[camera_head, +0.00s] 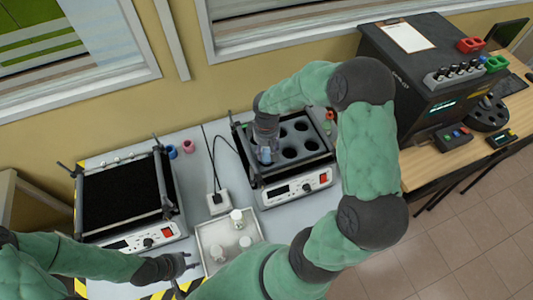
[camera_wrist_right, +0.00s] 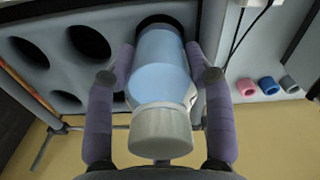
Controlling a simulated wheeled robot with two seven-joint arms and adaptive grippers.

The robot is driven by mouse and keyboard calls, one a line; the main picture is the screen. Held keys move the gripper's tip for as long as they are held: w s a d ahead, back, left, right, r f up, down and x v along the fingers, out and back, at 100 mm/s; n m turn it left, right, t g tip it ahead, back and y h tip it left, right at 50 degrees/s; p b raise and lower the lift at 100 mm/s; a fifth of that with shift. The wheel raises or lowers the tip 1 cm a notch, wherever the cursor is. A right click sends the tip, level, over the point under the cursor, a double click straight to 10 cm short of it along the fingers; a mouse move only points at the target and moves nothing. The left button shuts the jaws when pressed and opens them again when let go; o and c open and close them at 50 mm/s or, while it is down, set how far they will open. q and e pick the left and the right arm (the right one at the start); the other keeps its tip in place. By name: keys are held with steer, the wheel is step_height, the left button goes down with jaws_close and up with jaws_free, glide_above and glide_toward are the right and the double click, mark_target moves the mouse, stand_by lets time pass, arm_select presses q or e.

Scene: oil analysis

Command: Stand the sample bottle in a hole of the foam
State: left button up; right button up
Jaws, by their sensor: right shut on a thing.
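The sample bottle (camera_wrist_right: 162,70) has a light blue body and a pale grey cap (camera_wrist_right: 160,130). My right gripper (camera_wrist_right: 158,80) is shut on its body, with one finger on each side. The bottle's far end overlaps a dark hole (camera_wrist_right: 160,20) of the grey foam block (camera_wrist_right: 110,90); I cannot tell how far inside it is. In the head view, my right gripper (camera_head: 267,150) is over the left part of the foam block (camera_head: 270,179), and the bottle (camera_head: 265,155) is mostly hidden. My left gripper (camera_head: 186,268) is empty, its fingers apart, left of the white tray.
The white tray (camera_head: 205,233) holds several white-capped bottles (camera_head: 237,216). A black-topped device (camera_head: 125,195) stands at the left. Pink and blue small cups (camera_head: 188,146) are behind. A large dark analyser (camera_head: 425,75) stands at the right. Other foam holes (camera_head: 290,152) look empty.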

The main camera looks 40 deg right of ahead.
mark_target(266, 154)
arm_select(q)
steer(key=shift+f, duration=0.25)
arm_select(e)
steer(key=shift+f, duration=1.45)
arm_select(q)
steer(key=shift+f+b, duration=0.2)
steer(key=shift+b, duration=0.15)
arm_select(e)
steer(key=shift+f, duration=0.15)
steer(key=o, duration=1)
arm_select(q)
steer(key=shift+r, duration=0.1)
steer(key=shift+r+p, duration=0.2)
steer(key=shift+p, duration=0.1)
arm_select(e)
steer(key=shift+r, duration=0.25)
arm_select(q)
steer(key=shift+r+p, duration=0.7)
arm_select(e)
step_height(266, 154, up, 12)
steer(key=shift+f, duration=0.1)
